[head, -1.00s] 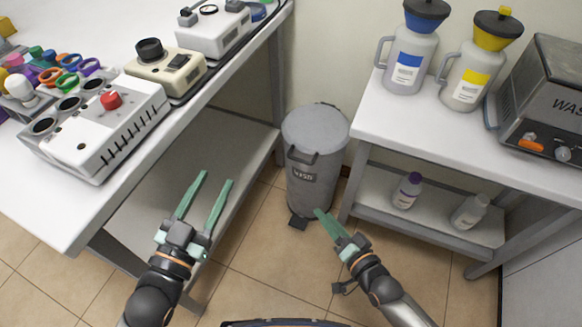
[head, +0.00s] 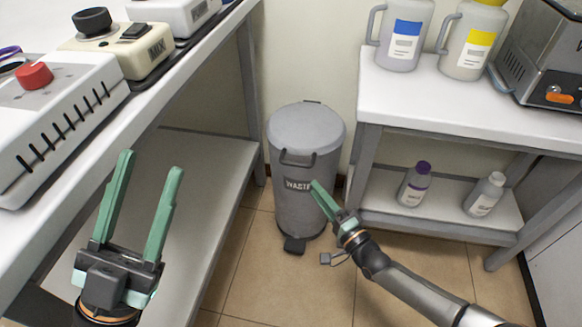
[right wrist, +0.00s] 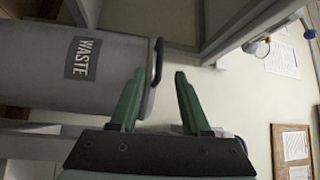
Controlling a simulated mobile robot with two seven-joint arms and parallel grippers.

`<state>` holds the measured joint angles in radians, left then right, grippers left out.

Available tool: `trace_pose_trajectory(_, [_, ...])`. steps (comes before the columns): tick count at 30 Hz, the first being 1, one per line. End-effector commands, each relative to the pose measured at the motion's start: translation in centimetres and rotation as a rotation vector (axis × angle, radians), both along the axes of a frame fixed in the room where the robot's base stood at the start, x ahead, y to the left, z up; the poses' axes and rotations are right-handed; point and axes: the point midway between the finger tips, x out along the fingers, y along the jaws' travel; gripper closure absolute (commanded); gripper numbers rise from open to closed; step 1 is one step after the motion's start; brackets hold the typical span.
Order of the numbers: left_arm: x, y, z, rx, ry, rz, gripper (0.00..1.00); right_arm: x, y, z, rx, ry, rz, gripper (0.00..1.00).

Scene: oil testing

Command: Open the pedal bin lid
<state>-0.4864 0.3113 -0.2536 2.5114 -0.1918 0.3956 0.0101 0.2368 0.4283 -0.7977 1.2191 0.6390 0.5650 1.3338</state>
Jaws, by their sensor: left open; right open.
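The grey pedal bin (head: 302,206) stands on the floor between two tables, with its lid (head: 305,127) down, a dark handle at the lid's front and a dark pedal (head: 294,245) at its foot. My right gripper (head: 318,188) is in front of the bin's body, beside the WASTE label. In the right wrist view the bin (right wrist: 110,85) lies sideways, and my right gripper (right wrist: 158,80) is open and empty with the handle near its fingertips; I cannot tell if they touch. My left gripper (head: 150,165) is open and empty, by the left table.
The left table (head: 165,85) carries several machines. The right table (head: 430,105) carries two jugs and a dark machine, with two bottles (head: 414,185) on its lower shelf. Tiled floor (head: 300,290) before the bin is clear.

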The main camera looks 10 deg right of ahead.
Motion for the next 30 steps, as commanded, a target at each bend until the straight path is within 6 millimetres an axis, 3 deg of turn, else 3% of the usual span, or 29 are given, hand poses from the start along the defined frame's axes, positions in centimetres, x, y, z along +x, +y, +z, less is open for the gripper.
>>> trace_pose_trajectory(15, [0.2, -0.5, -4.5, 0.032, 0.015, 0.015, 0.50, 8.5, 4.5, 1.0, -0.002, -0.002, 0.001, 0.53])
trace_pose_trajectory(21, [0.3, -0.6, -5.0, 0.040, 0.014, 0.018, 0.50, 9.8, 5.2, 1.3, -0.002, 0.000, 0.001, 0.53])
trace_pose_trajectory(30, [0.3, -0.6, -5.0, 0.040, 0.016, 0.017, 0.50, 10.0, 5.3, 1.4, -0.003, 0.001, 0.000, 0.53])
